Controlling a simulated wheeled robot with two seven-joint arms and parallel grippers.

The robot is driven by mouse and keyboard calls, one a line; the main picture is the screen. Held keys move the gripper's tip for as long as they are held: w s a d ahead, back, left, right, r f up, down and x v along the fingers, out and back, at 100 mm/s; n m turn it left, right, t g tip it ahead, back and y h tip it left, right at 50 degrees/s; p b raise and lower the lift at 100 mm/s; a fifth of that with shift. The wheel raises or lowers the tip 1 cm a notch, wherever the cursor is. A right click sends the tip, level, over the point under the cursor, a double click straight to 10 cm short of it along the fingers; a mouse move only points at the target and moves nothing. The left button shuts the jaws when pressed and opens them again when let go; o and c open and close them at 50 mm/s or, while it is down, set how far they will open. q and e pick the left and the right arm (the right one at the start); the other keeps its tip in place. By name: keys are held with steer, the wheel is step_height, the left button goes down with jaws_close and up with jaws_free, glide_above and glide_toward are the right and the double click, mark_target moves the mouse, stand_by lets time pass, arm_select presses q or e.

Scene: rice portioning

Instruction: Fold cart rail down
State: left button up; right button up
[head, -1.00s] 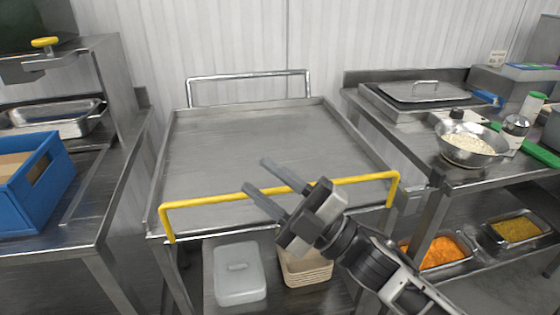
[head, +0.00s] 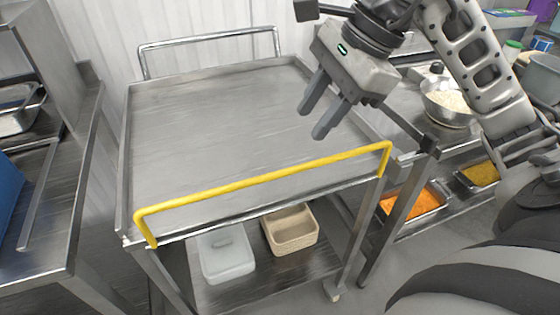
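The cart (head: 225,127) has a flat, empty steel top. Its yellow rail (head: 262,181) runs along the near edge and stands up above it, on a short leg at each end. A plain metal rail (head: 208,39) stands upright at the cart's far edge. My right gripper (head: 314,122) hangs above the right part of the cart top, behind the yellow rail and apart from it. Its two fingers point down and left, spread with nothing between them. My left gripper is out of view.
A white lidded box (head: 226,254) and a beige basket (head: 291,229) sit on the cart's lower shelf. A steel counter stands at left, with a blue crate (head: 8,195). At right, a counter holds a rice bowl (head: 446,108), with an orange-filled tray (head: 412,203) below.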

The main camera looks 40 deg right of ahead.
mark_target(275, 173)
steer(key=x, duration=1.2)
steer(key=shift+r, duration=0.1)
steer(key=shift+c, duration=0.3)
jaws_close()
